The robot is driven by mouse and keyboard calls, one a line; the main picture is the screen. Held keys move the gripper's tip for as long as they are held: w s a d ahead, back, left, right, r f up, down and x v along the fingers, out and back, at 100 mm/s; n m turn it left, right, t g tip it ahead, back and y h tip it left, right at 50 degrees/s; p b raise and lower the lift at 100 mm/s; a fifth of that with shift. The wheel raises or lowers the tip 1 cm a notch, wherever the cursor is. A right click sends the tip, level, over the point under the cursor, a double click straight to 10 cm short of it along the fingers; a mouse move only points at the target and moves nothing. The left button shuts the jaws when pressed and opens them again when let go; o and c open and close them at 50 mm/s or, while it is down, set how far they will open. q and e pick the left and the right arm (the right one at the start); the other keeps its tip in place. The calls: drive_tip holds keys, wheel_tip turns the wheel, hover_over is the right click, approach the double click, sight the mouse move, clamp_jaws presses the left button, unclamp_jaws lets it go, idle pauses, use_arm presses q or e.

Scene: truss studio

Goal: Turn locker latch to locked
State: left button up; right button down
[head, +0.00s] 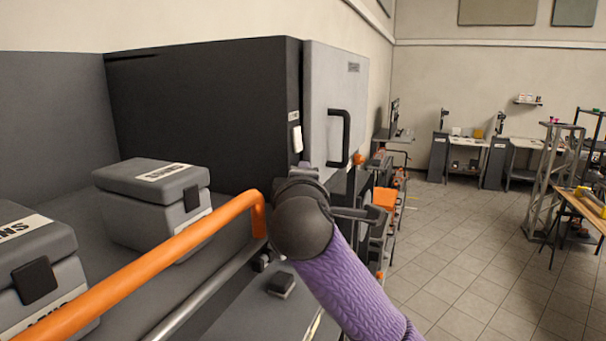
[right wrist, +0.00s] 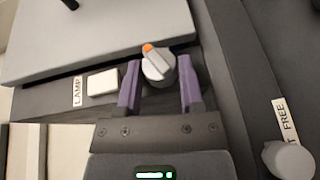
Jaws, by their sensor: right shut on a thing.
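The locker latch (right wrist: 157,66) is a round grey knob with a raised bar and an orange tip. In the right wrist view the bar tilts up and slightly left. My right gripper (right wrist: 160,78) has its purple fingers on both sides of the knob and is shut on it. In the head view my purple right arm reaches up to the dark locker (head: 205,105), below its light grey door (head: 322,100). The latch and my fingertips are hidden there behind my wrist. My left gripper is not in view.
A white switch (right wrist: 103,83) sits beside a LAMP label (right wrist: 77,92). A pale round knob (right wrist: 288,160) sits near a label reading FREE (right wrist: 285,120). Grey cases (head: 152,200) and an orange rail (head: 170,258) lie left of my arm. Open tiled floor (head: 455,250) is at right.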

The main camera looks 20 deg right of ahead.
drive_tip(key=g+y, duration=0.1)
drive_tip(key=g, duration=0.1)
drive_tip(key=m+g+y, duration=0.1)
drive_tip(key=g+y, duration=0.1)
drive_tip(key=shift+d+r+m, duration=0.1)
drive_tip(key=shift+r+m, duration=0.2)
drive_tip(key=shift+r, duration=0.05)
idle(0.3)
drive_tip(key=shift+c, duration=1.2)
unclamp_jaws()
